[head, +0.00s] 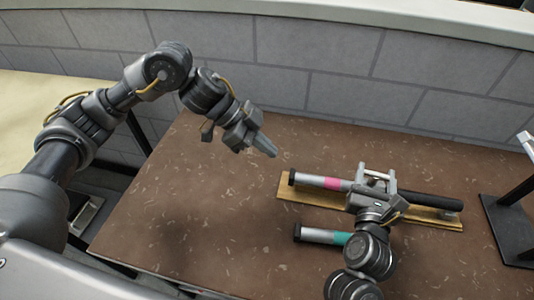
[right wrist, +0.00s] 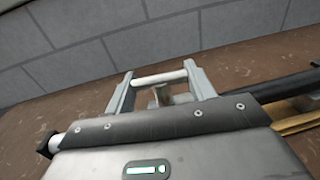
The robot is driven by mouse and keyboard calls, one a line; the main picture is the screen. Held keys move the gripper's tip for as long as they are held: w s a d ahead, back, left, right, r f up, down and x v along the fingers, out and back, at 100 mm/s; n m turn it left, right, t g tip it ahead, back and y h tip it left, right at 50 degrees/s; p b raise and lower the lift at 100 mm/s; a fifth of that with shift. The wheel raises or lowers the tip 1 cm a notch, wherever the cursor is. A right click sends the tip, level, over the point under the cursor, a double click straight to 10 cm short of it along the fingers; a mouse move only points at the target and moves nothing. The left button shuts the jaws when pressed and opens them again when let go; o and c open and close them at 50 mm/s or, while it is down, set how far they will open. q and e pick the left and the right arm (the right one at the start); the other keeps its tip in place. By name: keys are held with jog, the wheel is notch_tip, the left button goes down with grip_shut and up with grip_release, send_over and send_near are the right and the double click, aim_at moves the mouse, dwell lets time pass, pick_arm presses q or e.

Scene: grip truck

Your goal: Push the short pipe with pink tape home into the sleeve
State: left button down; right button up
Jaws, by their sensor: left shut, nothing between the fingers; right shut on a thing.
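The short pipe with pink tape (head: 333,183) lies along a wooden board, its black-capped end to the left. The black sleeve (head: 432,198) lies in line with it on the right. My right gripper covers where they meet, so I cannot tell how deep the pipe sits. My right gripper (head: 377,174) reaches over this line, its fingers closed on the two ends of a small white bar (right wrist: 158,79). In the right wrist view the pipe's capped end (right wrist: 47,143) pokes out at left, and the sleeve (right wrist: 288,82) at right. My left gripper (head: 267,149) is shut and empty, above the table left of the pipe.
The wooden board (head: 290,191) lies on the brown table (head: 200,215). A second pipe with teal tape (head: 340,238) lies nearer, partly hidden by my right arm. A black stand (head: 508,225) is at the right edge. A grey block wall runs behind. The table's left part is clear.

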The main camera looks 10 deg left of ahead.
pick_arm(q)
jog(key=shift+r, duration=0.4)
pick_arm(e)
jog(key=o, duration=1.4)
jog(key=c, duration=0.3)
pick_arm(q)
jog(key=shift+f, duration=0.3)
pick_arm(e)
jog(key=shift+s+a, duration=0.15)
jog(key=shift+s, duration=1.1)
jog(key=shift+s+a, duration=0.15)
jog(key=shift+s, duration=1.05)
